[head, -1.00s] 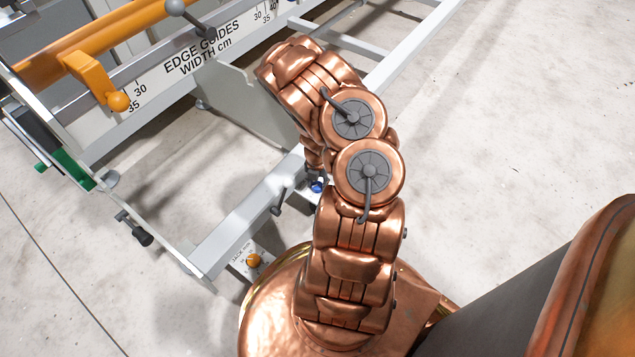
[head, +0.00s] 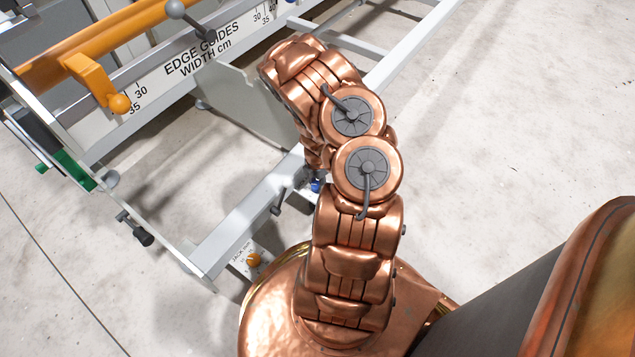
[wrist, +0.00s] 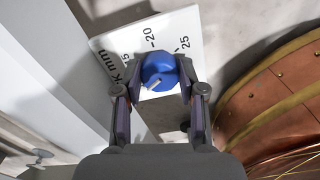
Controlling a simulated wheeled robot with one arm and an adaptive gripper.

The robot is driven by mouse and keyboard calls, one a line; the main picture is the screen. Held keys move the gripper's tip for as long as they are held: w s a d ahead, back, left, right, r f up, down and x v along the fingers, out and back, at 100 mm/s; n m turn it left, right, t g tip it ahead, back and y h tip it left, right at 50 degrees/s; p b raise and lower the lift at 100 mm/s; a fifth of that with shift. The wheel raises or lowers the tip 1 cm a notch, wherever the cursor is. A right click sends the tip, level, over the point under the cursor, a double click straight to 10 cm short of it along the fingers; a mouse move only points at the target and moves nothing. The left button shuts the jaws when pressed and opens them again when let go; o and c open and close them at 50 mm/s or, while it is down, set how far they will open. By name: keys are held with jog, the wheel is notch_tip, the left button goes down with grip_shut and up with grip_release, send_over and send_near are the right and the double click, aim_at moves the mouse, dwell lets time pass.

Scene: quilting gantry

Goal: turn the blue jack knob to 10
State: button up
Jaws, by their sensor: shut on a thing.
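The blue jack knob (wrist: 158,68) sits on a white scale plate (wrist: 190,30) in the wrist view. The plate shows 20, 25, a partly covered number and "mm". A pale pointer mark shows on the lower part of the knob; the number it faces is hidden. My gripper (wrist: 160,78) is shut on the knob, one finger on each side. In the head view a small piece of the blue knob (head: 316,186) shows beside my arm; my gripper is hidden there.
An orange knob (head: 253,259) on another jack plate is nearer the frame's corner. A grey-white frame rail (head: 235,225) runs beside my arm. An orange edge-guide handle (head: 95,80) is at upper left.

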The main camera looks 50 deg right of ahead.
aim_at(318, 184)
dwell(0.3)
jog(key=o, duration=1.1)
jog(key=shift+o, duration=0.2)
notch_tip(318, 184, up, 12)
dwell(0.8)
